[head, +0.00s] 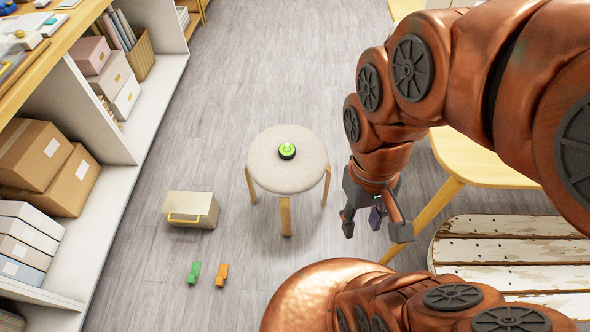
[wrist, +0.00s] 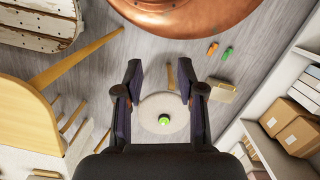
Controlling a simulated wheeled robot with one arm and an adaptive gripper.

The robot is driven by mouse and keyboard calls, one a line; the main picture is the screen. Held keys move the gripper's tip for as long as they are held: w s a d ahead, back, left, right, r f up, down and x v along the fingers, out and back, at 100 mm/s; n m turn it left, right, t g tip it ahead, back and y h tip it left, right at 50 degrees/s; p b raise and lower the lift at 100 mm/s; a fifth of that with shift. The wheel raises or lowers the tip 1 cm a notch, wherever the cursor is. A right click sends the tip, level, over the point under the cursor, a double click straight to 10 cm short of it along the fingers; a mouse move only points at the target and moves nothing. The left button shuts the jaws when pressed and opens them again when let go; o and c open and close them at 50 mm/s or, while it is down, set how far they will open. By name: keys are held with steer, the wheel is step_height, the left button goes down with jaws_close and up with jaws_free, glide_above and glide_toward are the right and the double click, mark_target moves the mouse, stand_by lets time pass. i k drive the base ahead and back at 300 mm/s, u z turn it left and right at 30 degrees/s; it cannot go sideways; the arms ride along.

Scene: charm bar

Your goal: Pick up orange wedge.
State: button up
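A small orange wedge (head: 222,274) lies on the grey wood floor in the head view, just right of a green wedge-like piece (head: 194,272). In the wrist view the orange wedge (wrist: 213,48) is near the top right, beside the green piece (wrist: 228,53). My gripper (head: 375,222) is in the air to the right of the stool, well apart from the orange wedge. Its fingers (wrist: 161,92) are spread apart with nothing between them.
A beige box with a yellow handle (head: 191,210) sits behind the wedges. Shelves with cardboard boxes (head: 66,180) line the left. A yellow table (head: 470,160) and whitewashed slatted wood (head: 500,252) are at right.

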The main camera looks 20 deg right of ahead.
mark_target(223, 268)
steer(key=k, duration=1.1)
steer(key=u, duration=1.45)
steer(key=i, duration=1.2)
steer(key=u, duration=0.4)
